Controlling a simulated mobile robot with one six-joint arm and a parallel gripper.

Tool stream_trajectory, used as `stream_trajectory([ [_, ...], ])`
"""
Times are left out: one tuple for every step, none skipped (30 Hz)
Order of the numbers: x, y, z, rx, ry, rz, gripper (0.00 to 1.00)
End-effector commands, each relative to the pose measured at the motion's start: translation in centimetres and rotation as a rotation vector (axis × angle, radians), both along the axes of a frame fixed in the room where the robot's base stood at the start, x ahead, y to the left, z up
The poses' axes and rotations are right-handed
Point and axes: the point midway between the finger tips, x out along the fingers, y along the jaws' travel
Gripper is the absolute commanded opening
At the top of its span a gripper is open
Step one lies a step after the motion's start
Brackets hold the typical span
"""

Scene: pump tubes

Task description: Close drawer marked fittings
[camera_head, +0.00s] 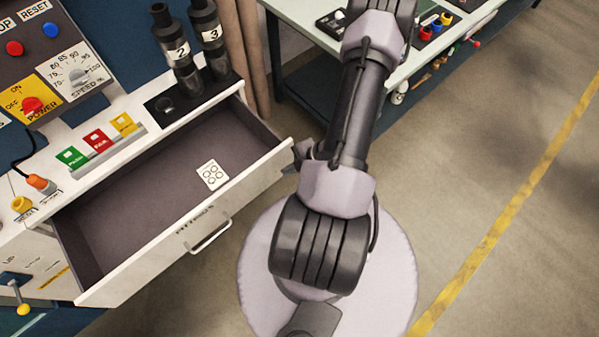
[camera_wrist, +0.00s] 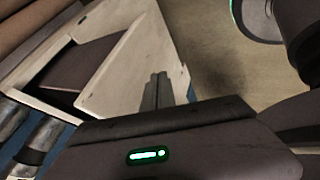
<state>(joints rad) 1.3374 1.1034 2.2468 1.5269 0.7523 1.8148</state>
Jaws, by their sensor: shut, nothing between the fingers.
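The drawer marked fittings (camera_head: 250,180) is pulled well out of the white cabinet, with its label and a bar handle (camera_head: 211,237) on the front. Inside lies only a white card with several rings (camera_head: 212,174); the rest of the drawer floor is bare. My gripper (camera_head: 298,158) is at the right end of the drawer front, mostly hidden behind my arm. In the wrist view its fingers (camera_wrist: 158,90) are shut and empty, over the pale drawer front (camera_wrist: 130,75). I cannot tell whether they touch it.
Above the drawer stand green, red and yellow blocks (camera_head: 98,140), black cylinders numbered 2 and 3 (camera_head: 178,52), and a control panel (camera_head: 50,60). A second bench (camera_head: 420,55) stands at the top right. The floor right of my base is clear, with a yellow line (camera_head: 500,222).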

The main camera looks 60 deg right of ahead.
Motion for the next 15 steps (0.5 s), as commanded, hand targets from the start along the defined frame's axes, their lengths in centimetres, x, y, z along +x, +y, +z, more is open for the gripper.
stream_trajectory([
  [0.5, -0.19, -0.07, -0.001, 0.0, 0.002, 0.0],
  [0.76, -0.28, -0.04, -0.001, 0.0, 0.002, 0.0],
  [1.03, -0.35, -0.01, -0.001, 0.0, 0.002, 0.0],
  [1.18, -0.4, 0.02, -0.001, -0.001, 0.0, 0.0],
  [1.28, -0.44, 0.05, 0.0, -0.001, 0.0, 0.0],
  [1.36, -0.47, 0.08, 0.0, -0.001, 0.0, 0.0],
  [1.4, -0.49, 0.09, 0.0, -0.001, 0.0, 0.0],
  [1.41, -0.49, 0.11, 0.0, -0.001, 0.0, 0.0],
  [1.4, -0.49, 0.12, 0.0, -0.001, 0.0, 0.0],
  [1.4, -0.49, 0.12, 0.0, -0.001, 0.0, 0.0],
  [1.39, -0.49, 0.12, 0.0, -0.001, 0.0, 0.0],
  [1.39, -0.49, 0.12, 0.0, -0.001, 0.0, 0.0],
  [1.39, -0.49, 0.12, 0.0, -0.001, 0.0, 0.0],
  [1.38, -0.48, 0.12, 0.0, -0.001, 0.0, 0.0],
  [1.4, -0.49, 0.13, 0.0, -0.001, 0.0, 0.0],
])
